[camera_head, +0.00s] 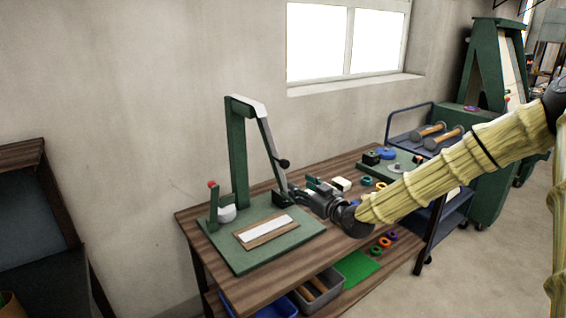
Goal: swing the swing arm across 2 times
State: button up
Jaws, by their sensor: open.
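The post stands on a green base plate (240,262). A white strip in a brown frame (266,231) lies on the plate, left of the block. My gripper (294,191) is open, just right of the block; I cannot tell whether it touches it. My wrist hides part of the table behind it.
The wooden table (250,292) carries colored rings, a white block (342,184) and a second green plate (398,166) to the right. Bins (322,291) sit below the front edge. A blue cart with hammers (431,131) stands at the right. The wall is behind.

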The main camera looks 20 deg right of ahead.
aim_at(287, 165)
jog(key=shift+t, duration=0.3)
jog(key=shift+w+a+r+p, duration=0.35)
jog(key=shift+w+r+p, duration=0.15)
jog(key=shift+w, duration=1.4)
jog(key=shift+w+a+r+p, duration=0.35)
jog(key=shift+w+p, duration=0.2)
jog(key=shift+w, duration=1.35)
jog(key=shift+w+a+r+p, duration=0.3)
jog(key=shift+w+r+p, duration=0.2)
jog(key=shift+w, duration=1.4)
jog(key=shift+c, duration=0.2)
grip_shut()
